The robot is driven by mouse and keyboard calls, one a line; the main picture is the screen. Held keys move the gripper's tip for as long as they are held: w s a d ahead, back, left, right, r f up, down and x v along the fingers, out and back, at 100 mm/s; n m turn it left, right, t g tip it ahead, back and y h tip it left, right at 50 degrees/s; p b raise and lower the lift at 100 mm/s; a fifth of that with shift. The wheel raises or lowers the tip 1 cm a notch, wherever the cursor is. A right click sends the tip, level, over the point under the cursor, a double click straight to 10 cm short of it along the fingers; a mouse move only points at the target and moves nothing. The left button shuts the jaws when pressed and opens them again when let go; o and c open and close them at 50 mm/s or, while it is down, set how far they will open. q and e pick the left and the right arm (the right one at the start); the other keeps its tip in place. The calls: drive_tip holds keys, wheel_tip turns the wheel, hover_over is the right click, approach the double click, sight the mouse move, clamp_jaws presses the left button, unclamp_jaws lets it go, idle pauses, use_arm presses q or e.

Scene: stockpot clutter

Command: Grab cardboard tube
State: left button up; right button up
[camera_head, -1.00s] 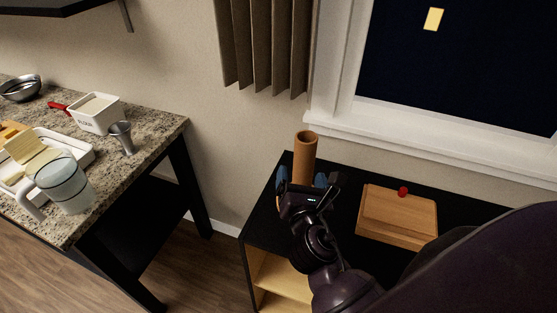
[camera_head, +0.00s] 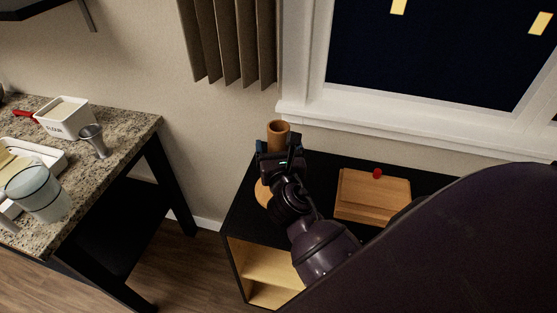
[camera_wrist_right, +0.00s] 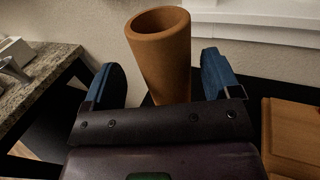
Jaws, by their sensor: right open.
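The cardboard tube (camera_head: 278,128) is brown, hollow and open at the top. It stands upright on the black cabinet top, near the wall. My right gripper (camera_head: 279,148) is open in front of it and hides its lower part in the head view. In the right wrist view, the tube (camera_wrist_right: 163,55) rises between the two blue fingers (camera_wrist_right: 163,78), with a visible gap on each side. Its lower end is hidden behind the gripper body. My left gripper is not in view.
A wooden block (camera_head: 372,195) with a red ball (camera_head: 377,173) lies right of the gripper on the black cabinet (camera_head: 240,203). A tan rounded thing (camera_head: 262,193) shows partly behind my wrist. The granite counter (camera_head: 120,135) with a flour container (camera_head: 65,117) stands left, across a floor gap.

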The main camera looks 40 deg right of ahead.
sight(277, 130)
drive_tip(key=x, duration=0.4)
drive_tip(key=shift+d, duration=0.25)
drive_tip(key=c, duration=1.2)
drive_tip(key=shift+r, duration=0.1)
